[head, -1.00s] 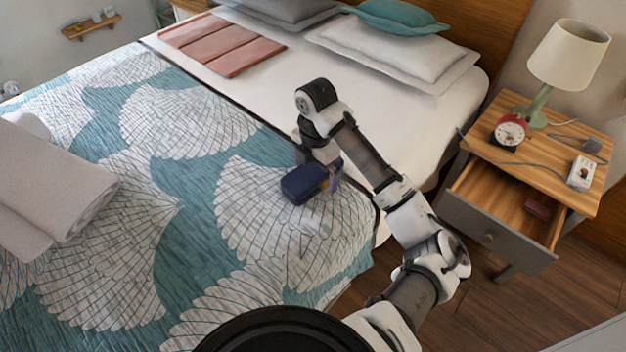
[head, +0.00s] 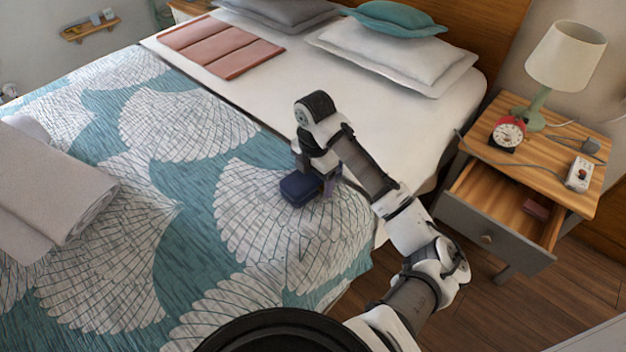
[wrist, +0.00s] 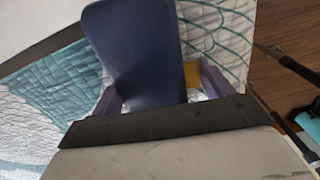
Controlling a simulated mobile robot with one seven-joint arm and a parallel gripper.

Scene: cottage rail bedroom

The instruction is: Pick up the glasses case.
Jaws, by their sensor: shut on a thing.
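The glasses case is the dark blue, rounded box (head: 298,188) in the head view, at the near right part of the bed. In the wrist view the blue case (wrist: 135,45) stretches away between the two purple fingers. My gripper (head: 322,184) is over the case's right end and shut on it; it also shows in the wrist view (wrist: 160,92). I cannot tell whether the case touches the cover. A small yellow patch (wrist: 192,74) shows beside the case in the wrist view.
A rolled grey blanket (head: 55,190) lies at the left of the bed. The nightstand (head: 535,165) at right has an open drawer (head: 510,205) and holds a lamp (head: 560,65), a red clock (head: 508,133) and a white device (head: 579,174). The patterned cover around the case is clear.

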